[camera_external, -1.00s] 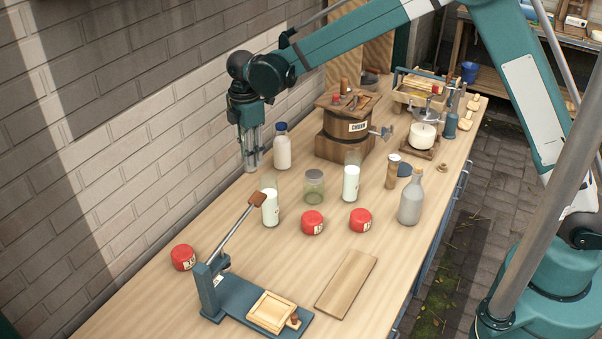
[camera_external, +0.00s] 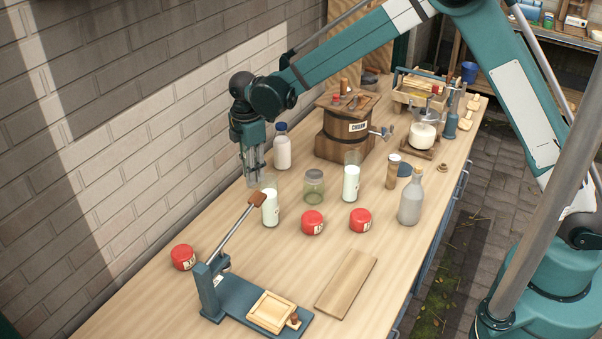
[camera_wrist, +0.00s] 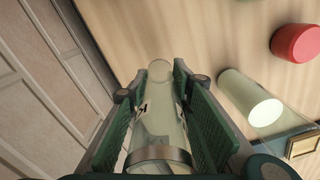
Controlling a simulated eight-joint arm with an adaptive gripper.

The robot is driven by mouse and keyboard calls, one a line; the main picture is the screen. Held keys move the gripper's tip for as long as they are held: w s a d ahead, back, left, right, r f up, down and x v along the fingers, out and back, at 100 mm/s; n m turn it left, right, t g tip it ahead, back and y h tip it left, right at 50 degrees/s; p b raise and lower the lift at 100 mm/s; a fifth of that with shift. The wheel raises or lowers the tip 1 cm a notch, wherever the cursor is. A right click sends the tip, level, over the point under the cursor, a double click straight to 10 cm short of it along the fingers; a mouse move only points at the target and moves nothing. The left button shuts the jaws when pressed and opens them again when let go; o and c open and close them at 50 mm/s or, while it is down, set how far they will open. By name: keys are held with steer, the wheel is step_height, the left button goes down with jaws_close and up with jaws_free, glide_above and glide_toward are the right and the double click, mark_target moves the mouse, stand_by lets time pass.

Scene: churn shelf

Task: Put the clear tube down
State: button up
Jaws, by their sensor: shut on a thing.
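My gripper (camera_external: 254,180) is shut on the clear tube and points down near the wall side of the table. The tube (camera_wrist: 158,115) is see-through, with a metallic band at its near end and a small dark mark on its side. In the wrist view it lies lengthwise between the green finger pads. In the external view the tube is mostly hidden by the fingers. I cannot tell whether its lower end touches the wooden table (camera_external: 225,232).
A glass of milk (camera_external: 270,207) stands close to my gripper, and it also shows in the wrist view (camera_wrist: 250,103). A white bottle with a blue cap (camera_external: 282,152) stands behind. A lever press (camera_external: 240,295) and red jars (camera_external: 183,257) are nearer. The brick wall (camera_external: 110,130) is close on the left.

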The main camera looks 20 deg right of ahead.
steer(key=shift+f, duration=0.1)
steer(key=shift+f, duration=1.8)
steer(key=shift+f, duration=0.25)
steer(key=o, duration=0.9)
steer(key=shift+r, duration=0.1)
steer(key=shift+r, duration=0.1)
step_height(320, 180, up, 12)
